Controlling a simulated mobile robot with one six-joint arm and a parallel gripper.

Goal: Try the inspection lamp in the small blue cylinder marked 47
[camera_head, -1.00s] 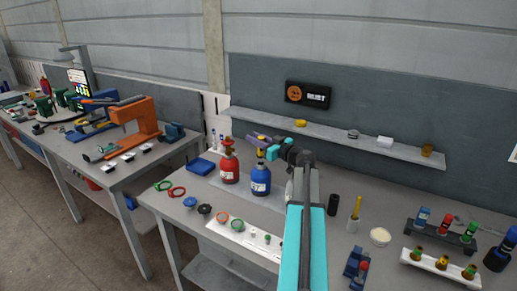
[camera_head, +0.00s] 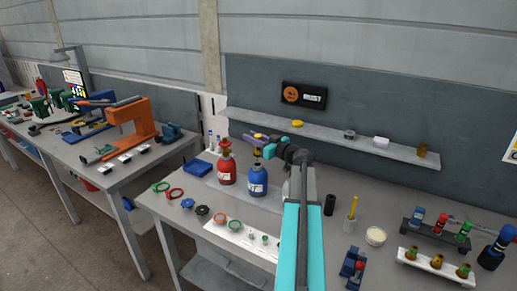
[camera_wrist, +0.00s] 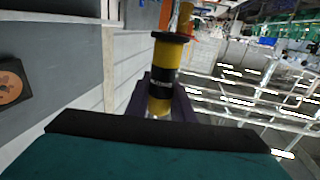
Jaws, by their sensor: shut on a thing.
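My gripper (camera_head: 262,138), with purple fingers, is shut on a yellow lamp with a black band (camera_wrist: 160,88). The lamp has a black collar in the wrist view. In the head view the gripper is above a blue cylinder (camera_head: 257,184) with a pale label, on the bench beside a red cylinder (camera_head: 227,172). The lamp is close to the blue cylinder's neck; I cannot tell whether it touches or enters it. A smaller blue piece (camera_head: 416,217) stands in the dark rack at the right. No number is readable on either.
A white block with amber-coloured pieces (camera_head: 408,253) and a dark blue cylinder (camera_head: 494,252) stand at the right. A wall shelf (camera_head: 330,142) runs behind my gripper.

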